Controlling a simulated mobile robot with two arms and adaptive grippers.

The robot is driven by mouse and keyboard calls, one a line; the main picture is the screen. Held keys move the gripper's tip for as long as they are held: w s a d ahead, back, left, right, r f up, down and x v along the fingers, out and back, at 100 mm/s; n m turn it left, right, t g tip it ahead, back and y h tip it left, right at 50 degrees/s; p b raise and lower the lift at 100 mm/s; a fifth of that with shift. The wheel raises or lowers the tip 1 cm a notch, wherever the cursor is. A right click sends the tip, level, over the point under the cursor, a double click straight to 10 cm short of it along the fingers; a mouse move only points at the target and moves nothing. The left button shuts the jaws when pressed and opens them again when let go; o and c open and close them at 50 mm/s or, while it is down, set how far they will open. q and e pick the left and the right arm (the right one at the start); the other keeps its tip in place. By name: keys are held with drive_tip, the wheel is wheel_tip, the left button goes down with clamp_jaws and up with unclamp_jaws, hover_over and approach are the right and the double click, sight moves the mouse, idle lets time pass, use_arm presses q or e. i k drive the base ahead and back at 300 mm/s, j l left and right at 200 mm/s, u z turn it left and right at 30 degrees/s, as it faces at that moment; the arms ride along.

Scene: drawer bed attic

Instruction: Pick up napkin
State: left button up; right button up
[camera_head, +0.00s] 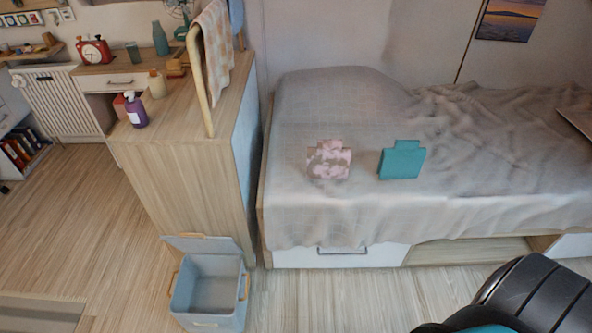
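Two small flat items stand or lie on the bed. One is pink with a mottled white and brown pattern (328,160). The other is plain teal (402,161) and sits to its right, apart from it. Each has a tab-like upper part. I cannot tell which of them, if either, is the napkin. A pale pink patterned cloth (214,45) hangs over a wooden rail on the cabinet. Neither of my grippers is in view. Only a black and teal part of my own body shows at the lower right.
The bed (330,210) has a wrinkled grey cover and a drawer (340,254) below. A grey open bin (210,290) stands on the floor by the wooden cabinet (190,170). A purple bottle (136,110) stands on the cabinet. The floor between the bin and my body is clear.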

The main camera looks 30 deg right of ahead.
sight(328, 160)
drive_tip(key=z, duration=1.25)
